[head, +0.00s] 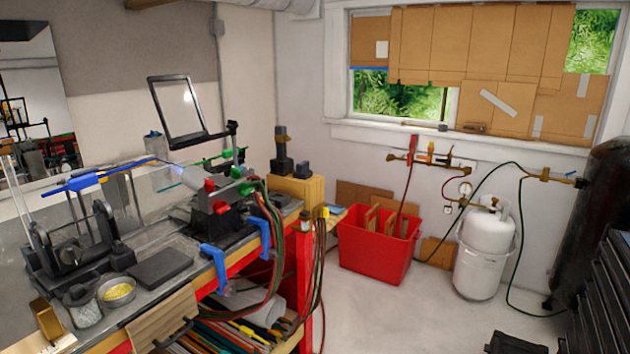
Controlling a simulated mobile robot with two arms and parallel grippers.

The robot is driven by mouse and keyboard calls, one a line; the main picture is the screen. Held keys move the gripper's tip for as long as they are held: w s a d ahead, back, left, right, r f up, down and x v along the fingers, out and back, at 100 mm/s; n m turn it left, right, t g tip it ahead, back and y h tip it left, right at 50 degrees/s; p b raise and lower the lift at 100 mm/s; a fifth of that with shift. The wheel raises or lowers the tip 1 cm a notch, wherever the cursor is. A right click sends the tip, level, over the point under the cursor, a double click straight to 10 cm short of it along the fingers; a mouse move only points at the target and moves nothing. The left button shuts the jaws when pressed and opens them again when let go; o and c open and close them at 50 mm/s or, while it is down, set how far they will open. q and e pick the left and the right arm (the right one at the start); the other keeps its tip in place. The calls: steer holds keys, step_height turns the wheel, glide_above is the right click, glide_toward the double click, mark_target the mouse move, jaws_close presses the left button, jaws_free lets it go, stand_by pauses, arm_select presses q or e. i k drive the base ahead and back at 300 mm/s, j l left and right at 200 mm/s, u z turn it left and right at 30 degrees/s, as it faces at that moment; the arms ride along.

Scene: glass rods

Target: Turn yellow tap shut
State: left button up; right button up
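A brass manifold (420,160) is fixed to the white wall below the window. It carries a small upright red handle (414,143) and an orange-yellow handle (431,148) beside it. A small yellow part (325,212) also shows at the bench's right end, by the hanging hoses. I cannot tell for sure which of these is the yellow tap, nor whether it is turned open or shut; both are too small. Neither of my grippers is in view.
A red bin (378,250) stands on the floor below the manifold. A white gas tank (485,250) with green hoses stands to its right. The workbench (205,272) with a torch fills the left. A black drawer cabinet (605,285) is at right. Floor between is mostly clear.

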mark_target(323, 211)
steer(key=i+l+z, duration=0.35)
steer(key=i, duration=0.65)
steer(key=i+z, duration=0.4)
steer(key=i, duration=0.65)
steer(key=i+u, duration=0.2)
steer(key=i, duration=0.2)
steer(key=i+l+u, duration=0.2)
steer(key=i, duration=0.15)
steer(key=i+l+u, duration=0.2)
steer(key=i, duration=0.2)
steer(key=i+l+u, duration=0.15)
steer(key=u, duration=0.3)
steer(key=i+l+u, duration=0.25)
steer(key=u, duration=0.15)
steer(key=i+l+u, duration=0.25)
steer(key=u, duration=0.2)
steer(key=i+l+u, duration=0.15)
steer(key=l+u, duration=0.55)
steer(key=u, duration=0.15)
steer(key=i+l, duration=0.05)
